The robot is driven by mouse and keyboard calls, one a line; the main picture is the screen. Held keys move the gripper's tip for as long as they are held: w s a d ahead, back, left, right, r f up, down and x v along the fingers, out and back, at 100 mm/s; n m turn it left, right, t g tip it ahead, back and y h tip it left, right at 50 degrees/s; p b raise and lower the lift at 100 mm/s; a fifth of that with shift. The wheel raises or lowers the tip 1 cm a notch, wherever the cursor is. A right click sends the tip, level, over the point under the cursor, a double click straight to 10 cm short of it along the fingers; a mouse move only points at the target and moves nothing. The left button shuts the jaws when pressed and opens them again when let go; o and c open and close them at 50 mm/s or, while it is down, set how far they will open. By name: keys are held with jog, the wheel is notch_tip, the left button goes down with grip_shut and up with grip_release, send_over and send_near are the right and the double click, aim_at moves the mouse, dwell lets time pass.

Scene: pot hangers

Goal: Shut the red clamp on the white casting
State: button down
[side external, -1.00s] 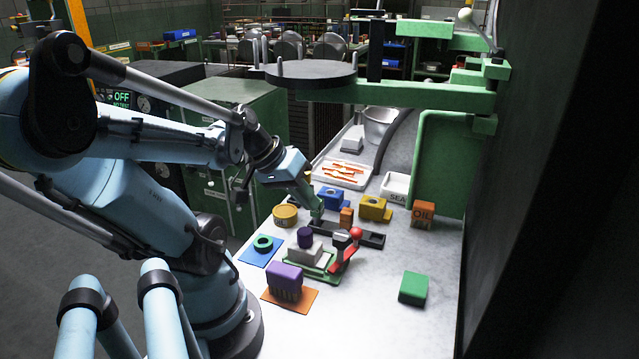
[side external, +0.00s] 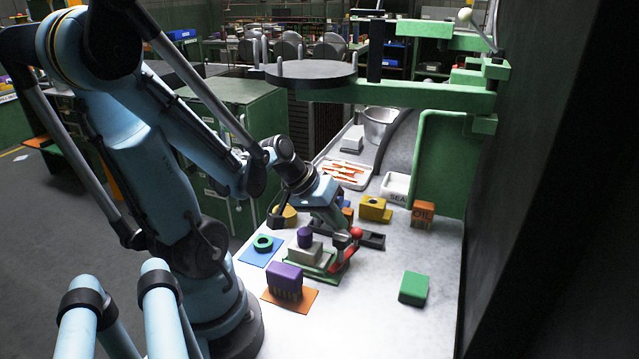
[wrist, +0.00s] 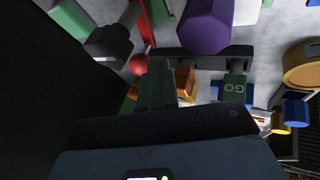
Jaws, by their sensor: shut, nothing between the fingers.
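The red clamp (side external: 341,259) stands at the right side of its green base, its lever tilted up to a red ball (side external: 356,232). The white casting (side external: 304,253) sits on that base, with a purple knob (side external: 305,237) above it. My gripper (side external: 344,242) is shut and empty, close beside the red lever just below the ball; I cannot tell whether it touches. In the wrist view the shut fingers (wrist: 155,72) point toward the lever, near the red ball (wrist: 138,64). The purple knob (wrist: 205,25) and a bit of the casting (wrist: 247,12) show beyond.
A purple block (side external: 285,280) on an orange mat stands in front of the clamp. A green ring (side external: 263,243) on a blue mat lies left. A black rail (side external: 372,240) and yellow block (side external: 374,208) are behind. A green block (side external: 413,288) stands right, with bare table between.

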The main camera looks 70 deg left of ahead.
aim_at(359, 232)
jog(key=shift+w+d, duration=0.15)
jog(key=shift+d, duration=0.05)
jog(key=shift+w+m+h, duration=0.25)
jog(key=shift+m+h, duration=0.05)
jog(key=shift+m, duration=0.3)
jog(key=shift+w+d+m+g+h, duration=0.3)
jog(key=shift+w+m+h, duration=0.25)
jog(key=shift+m, duration=0.55)
jog(key=m, duration=0.1)
jog(key=w+d+m+g+h, duration=0.1)
jog(key=m, duration=0.1)
jog(key=m+h, duration=0.1)
jog(key=shift+w+d+m+g, duration=0.15)
jog(key=shift+d+m+g, duration=0.15)
jog(key=shift+w+d+m+g+h, duration=0.15)
jog(key=shift+d+m+g+h, duration=0.25)
jog(key=shift+m, duration=0.3)
jog(key=shift+w+d, duration=0.15)
jog(key=shift+d, duration=0.4)
jog(key=shift+d+m+g+h, duration=0.3)
jog(key=shift+d+m, duration=0.15)
jog(key=shift+m, duration=0.35)
jog(key=shift+d, duration=0.25)
